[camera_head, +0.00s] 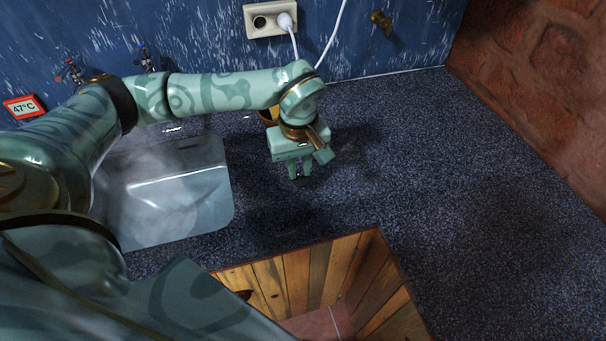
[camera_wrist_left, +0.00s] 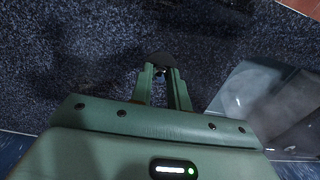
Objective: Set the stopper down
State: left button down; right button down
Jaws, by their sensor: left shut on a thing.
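My left gripper (camera_head: 299,173) points down over the dark speckled countertop (camera_head: 480,190), to the right of the sink. In the left wrist view the fingers (camera_wrist_left: 161,76) are shut on a small dark stopper (camera_wrist_left: 163,59) that shows at their tips. The stopper is small and dark in the head view too (camera_head: 301,178). I cannot tell whether it touches the counter. My right gripper is not in view.
A steaming sink (camera_head: 205,190) lies left of my gripper; it also shows in the left wrist view (camera_wrist_left: 262,92). A wall socket (camera_head: 262,21) with a plug and cable is behind. An open wooden cabinet (camera_head: 300,278) is at the front. The counter's right side is clear.

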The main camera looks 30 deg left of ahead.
aim_at(303, 176)
pick_arm(q)
jog(key=shift+w+a+f, duration=0.2)
jog(key=shift+w+f, duration=0.7)
jog(key=shift+f, duration=0.3)
notch_tip(303, 176, down, 4)
jog(key=shift+w+r+b, duration=0.1)
jog(key=shift+r+b, duration=0.15)
jog(key=shift+b, duration=0.55)
jog(key=shift+r, duration=0.1)
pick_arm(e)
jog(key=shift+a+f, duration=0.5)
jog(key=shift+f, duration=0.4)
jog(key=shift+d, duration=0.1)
